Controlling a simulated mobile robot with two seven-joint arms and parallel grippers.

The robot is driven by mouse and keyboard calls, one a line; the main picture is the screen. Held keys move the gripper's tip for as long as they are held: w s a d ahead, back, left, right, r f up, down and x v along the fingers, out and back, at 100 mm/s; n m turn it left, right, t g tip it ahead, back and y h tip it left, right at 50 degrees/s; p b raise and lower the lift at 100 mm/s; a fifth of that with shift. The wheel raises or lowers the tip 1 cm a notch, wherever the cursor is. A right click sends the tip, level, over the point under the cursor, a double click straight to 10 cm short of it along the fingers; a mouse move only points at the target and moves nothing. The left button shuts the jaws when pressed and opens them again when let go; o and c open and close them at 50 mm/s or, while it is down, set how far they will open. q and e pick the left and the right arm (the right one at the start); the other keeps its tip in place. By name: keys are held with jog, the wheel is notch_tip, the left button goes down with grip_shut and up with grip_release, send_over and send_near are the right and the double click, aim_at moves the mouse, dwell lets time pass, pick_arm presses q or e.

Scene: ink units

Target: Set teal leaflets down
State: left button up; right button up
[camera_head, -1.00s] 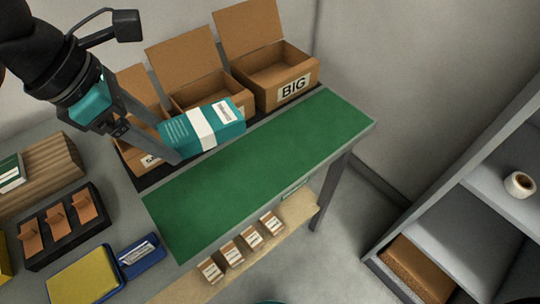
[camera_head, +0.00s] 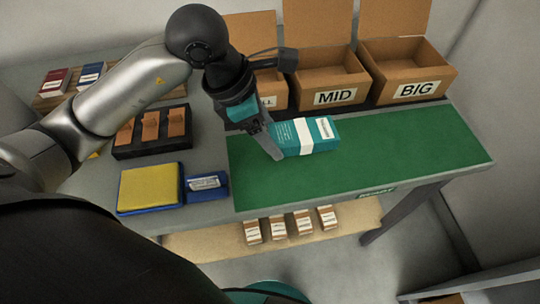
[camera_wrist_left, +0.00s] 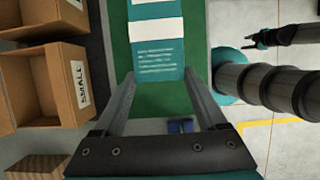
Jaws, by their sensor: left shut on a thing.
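The teal leaflets (camera_head: 304,136) are a bundle with a white band and a white label. My left gripper (camera_head: 272,147) is shut on the near left end of the bundle, over the back left part of the green mat (camera_head: 370,155). Whether the bundle touches the mat is unclear. In the left wrist view the bundle (camera_wrist_left: 155,50) extends forward between the fingertips, with green mat (camera_wrist_left: 120,55) beside it. My right gripper (camera_wrist_left: 256,42) shows small at the right of the left wrist view, away from the bundle; its jaws are too small to judge.
Open cardboard boxes labelled MID (camera_head: 330,82) and BIG (camera_head: 410,75) stand behind the mat; the SMALL box (camera_wrist_left: 55,85) is partly hidden by my arm in the head view. A yellow pad (camera_head: 150,188) and blue case (camera_head: 207,185) lie left. The mat's right side is clear.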

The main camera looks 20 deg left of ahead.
pick_arm(q)
notch_tip(320, 180, down, 2)
jog(key=shift+f, duration=0.2)
jog(key=shift+f+b, duration=0.3)
jog(key=shift+f, duration=0.25)
notch_tip(320, 180, down, 3)
jog(key=shift+r+b, duration=0.15)
jog(key=shift+b, duration=0.2)
jog(key=shift+f, duration=0.35)
pick_arm(e)
jog(key=w+d+f, duration=0.1)
jog(key=w, duration=0.1)
jog(key=shift+w+d+f+t, duration=0.3)
jog(key=shift+d+f, duration=0.05)
pick_arm(q)
jog(key=o, duration=1.5)
jog(key=shift+o, duration=0.3)
pick_arm(e)
jog(key=shift+s+a, duration=0.1)
jog(key=shift+s, duration=0.1)
